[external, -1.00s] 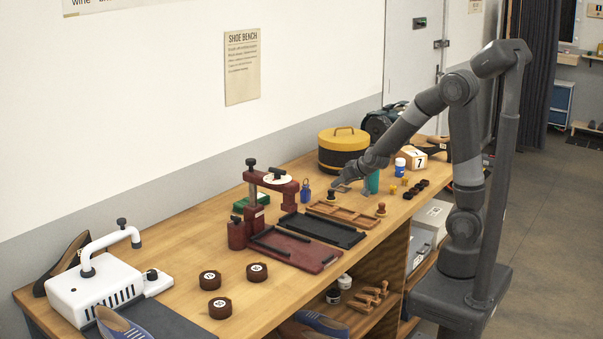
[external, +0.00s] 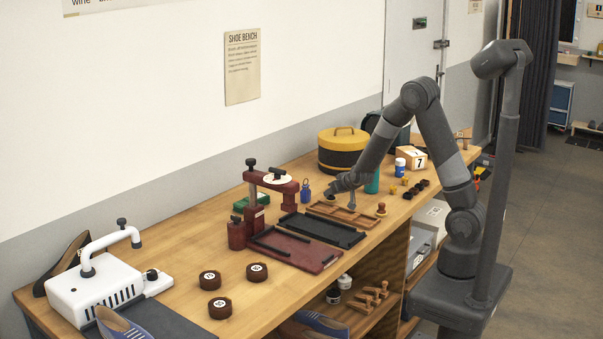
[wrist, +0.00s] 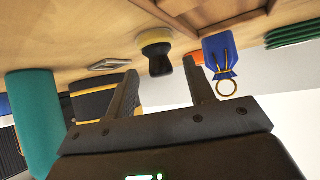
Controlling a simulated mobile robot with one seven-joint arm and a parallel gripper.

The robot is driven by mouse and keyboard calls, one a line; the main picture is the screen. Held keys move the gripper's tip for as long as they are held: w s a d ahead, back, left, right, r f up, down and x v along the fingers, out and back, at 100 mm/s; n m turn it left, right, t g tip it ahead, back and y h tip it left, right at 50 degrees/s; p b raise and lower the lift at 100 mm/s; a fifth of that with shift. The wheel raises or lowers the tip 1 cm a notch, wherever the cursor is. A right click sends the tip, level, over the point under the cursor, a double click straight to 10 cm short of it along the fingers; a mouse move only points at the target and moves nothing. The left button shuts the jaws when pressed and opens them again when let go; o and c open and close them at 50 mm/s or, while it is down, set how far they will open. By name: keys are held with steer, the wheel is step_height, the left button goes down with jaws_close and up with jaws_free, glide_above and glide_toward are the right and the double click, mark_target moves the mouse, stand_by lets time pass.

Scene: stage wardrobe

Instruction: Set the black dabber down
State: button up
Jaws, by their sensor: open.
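The black dabber (wrist: 155,55) has a dark handle and a yellow band. In the wrist view it stands against the wooden bench top, its handle just at the gap between my fingertips. My gripper (wrist: 161,68) is open, with one finger on each side of the handle and no visible grip on it.
A compartmented wooden tray (external: 353,221) lies close by. A blue pouch with a ring (wrist: 220,55) and a teal bottle (wrist: 33,120) stand near my gripper. A dark red press (external: 262,200) is to the left. Small dabbers (external: 412,190) sit at the right.

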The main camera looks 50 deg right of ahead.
steer(key=shift+x, duration=2.4)
steer(key=shift+w+r, duration=0.15)
steer(key=shift+r, duration=0.1)
jaws_close()
steer(key=shift+r, duration=0.45)
step_height(320, 180, up, 3)
steer(key=shift+r, duration=0.1)
steer(key=s+d+r, duration=0.7)
steer(key=d, duration=0.2)
steer(key=shift+s, duration=0.35)
